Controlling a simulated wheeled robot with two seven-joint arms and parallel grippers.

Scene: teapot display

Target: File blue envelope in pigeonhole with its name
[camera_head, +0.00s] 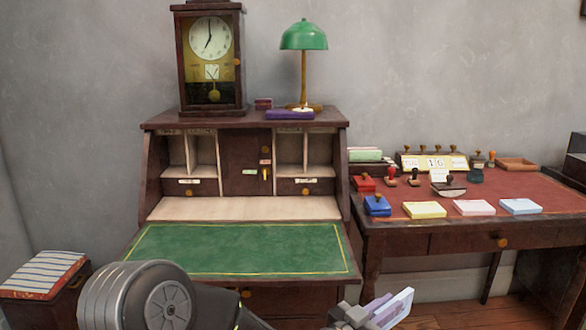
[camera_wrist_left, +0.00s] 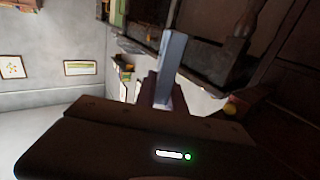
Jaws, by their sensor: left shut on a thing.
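My left gripper (camera_head: 366,312) is at the bottom edge of the head view, in front of the desk and right of its green writing flap. It is shut on a pale blue envelope (camera_head: 396,306), which is tilted and sticks out to the upper right. In the left wrist view a narrow blue-grey strip (camera_wrist_left: 171,62) stands up from the gripper, probably the envelope edge-on. The secretary desk has open left pigeonholes (camera_head: 204,152) and right pigeonholes (camera_head: 320,152). Name labels show above them but are too small to read. My right gripper is not in view.
A clock (camera_head: 210,60) and a green lamp (camera_head: 304,40) stand on the desk top. The green writing flap (camera_head: 240,250) is folded down and clear. A side table (camera_head: 440,238) at the right holds stamps, paper pads and a calendar. A striped stool (camera_head: 45,275) stands at the left.

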